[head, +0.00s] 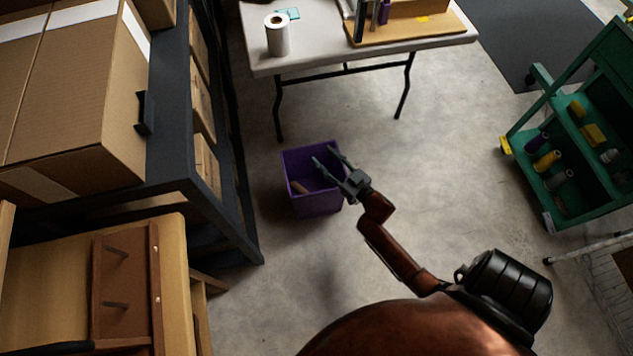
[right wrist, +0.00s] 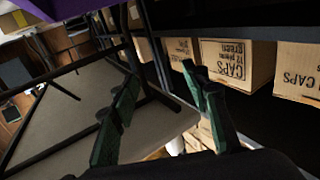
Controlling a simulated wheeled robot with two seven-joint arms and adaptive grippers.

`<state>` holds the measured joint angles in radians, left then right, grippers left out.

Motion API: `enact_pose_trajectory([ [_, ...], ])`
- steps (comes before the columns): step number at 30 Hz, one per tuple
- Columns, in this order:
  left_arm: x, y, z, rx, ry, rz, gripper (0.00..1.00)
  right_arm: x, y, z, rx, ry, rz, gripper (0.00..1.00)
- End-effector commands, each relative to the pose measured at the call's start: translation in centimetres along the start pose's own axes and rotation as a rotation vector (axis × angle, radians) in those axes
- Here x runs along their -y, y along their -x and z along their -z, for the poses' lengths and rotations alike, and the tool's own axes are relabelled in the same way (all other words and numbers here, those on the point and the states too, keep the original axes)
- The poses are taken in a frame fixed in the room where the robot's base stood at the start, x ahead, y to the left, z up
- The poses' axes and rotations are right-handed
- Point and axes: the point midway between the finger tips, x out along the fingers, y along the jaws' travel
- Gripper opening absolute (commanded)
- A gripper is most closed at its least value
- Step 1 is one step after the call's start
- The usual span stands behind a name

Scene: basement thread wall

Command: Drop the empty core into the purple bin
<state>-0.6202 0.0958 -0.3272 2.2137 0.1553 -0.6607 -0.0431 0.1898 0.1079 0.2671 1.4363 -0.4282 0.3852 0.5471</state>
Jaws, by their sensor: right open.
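The purple bin (head: 318,205) stands on the concrete floor in the middle of the head view, in front of the folding table. A small brown piece that looks like the empty core (head: 299,187) lies inside it, at the left. My right gripper (head: 323,154) is above the bin, its fingers apart with nothing between them. In the right wrist view the same gripper (right wrist: 160,75) shows two spread green-grey fingers with an empty gap. A purple patch at the top left of that view may be the bin. My left gripper is not in view.
A dark shelf (head: 185,170) with cardboard boxes (head: 75,90) stands left of the bin. The folding table (head: 340,48) holds a white roll (head: 277,35). A green cart (head: 570,135) with thread spools stands at the right. The floor between bin and cart is clear.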

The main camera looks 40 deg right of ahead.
Motion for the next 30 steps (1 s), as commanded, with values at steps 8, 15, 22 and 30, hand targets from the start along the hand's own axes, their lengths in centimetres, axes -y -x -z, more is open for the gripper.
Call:
enact_pose_trajectory([
  [8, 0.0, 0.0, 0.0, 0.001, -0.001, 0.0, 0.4, -0.1, 6.1, -0.1, 0.003, 0.001, -0.001, 0.42],
  [15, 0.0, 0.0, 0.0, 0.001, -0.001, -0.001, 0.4, 0.0, 9.4, 0.0, 0.001, 0.0, 0.0, 0.42],
  [22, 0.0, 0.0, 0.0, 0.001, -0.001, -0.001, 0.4, 0.0, 10.1, 0.0, 0.0, 0.0, 0.0, 0.42],
  [30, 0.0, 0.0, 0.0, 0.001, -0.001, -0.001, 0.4, 0.0, 10.1, 0.0, 0.0, 0.001, 0.0, 0.42],
])
